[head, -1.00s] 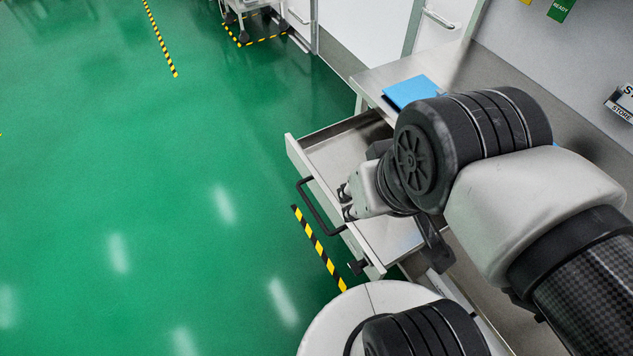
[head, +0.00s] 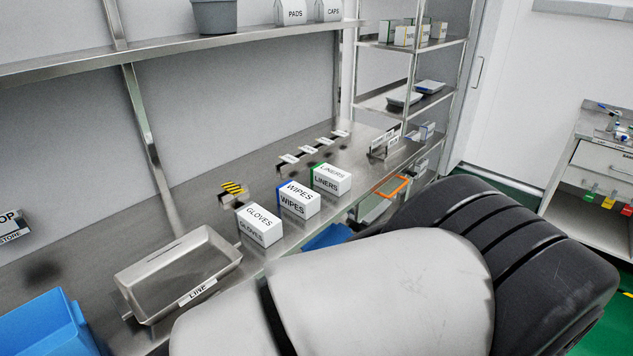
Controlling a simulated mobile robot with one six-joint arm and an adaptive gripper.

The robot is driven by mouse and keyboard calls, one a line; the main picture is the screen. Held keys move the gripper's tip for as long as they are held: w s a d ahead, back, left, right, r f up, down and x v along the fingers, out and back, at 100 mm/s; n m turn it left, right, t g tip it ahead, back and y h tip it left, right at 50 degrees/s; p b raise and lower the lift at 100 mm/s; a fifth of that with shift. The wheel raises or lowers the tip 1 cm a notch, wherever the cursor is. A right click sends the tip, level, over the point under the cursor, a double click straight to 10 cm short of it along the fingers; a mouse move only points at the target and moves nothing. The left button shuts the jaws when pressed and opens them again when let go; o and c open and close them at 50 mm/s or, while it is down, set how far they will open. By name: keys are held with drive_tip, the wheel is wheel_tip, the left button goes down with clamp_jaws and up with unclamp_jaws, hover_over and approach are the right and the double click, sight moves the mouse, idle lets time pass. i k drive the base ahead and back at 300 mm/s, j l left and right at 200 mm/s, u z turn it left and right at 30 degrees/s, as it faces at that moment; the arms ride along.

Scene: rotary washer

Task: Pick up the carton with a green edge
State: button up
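The carton with a green edge (head: 333,181) is a white box labelled LINERS. It stands upright on the steel bench, near its front edge, at the right end of a row of three cartons. The WIPES carton (head: 299,199) with a blue edge stands to its left, and the white GLOVES carton (head: 259,226) is further left. My gripper is out of the picture; only my large arm links show at the lower right, in front of the bench edge.
A metal tray (head: 180,275) and a blue bin (head: 47,325) are on the left of the bench (head: 200,213). Small label stands (head: 313,148) line the bench behind the cartons. A shelf (head: 180,47) runs above. A rack (head: 410,95) stands beyond the bench's far end.

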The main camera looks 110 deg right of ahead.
sight(335, 181)
drive_tip(key=z, duration=4.05)
drive_tip(key=i+l, duration=0.3)
drive_tip(key=i, duration=0.25)
drive_tip(key=i+l+u, duration=0.1)
drive_tip(key=i+l, duration=0.25)
drive_tip(key=i, duration=0.2)
drive_tip(key=i+l, duration=0.35)
drive_tip(key=i, duration=0.2)
drive_tip(key=i+l+u, duration=0.1)
drive_tip(key=i+l, duration=0.25)
drive_tip(key=i, duration=0.15)
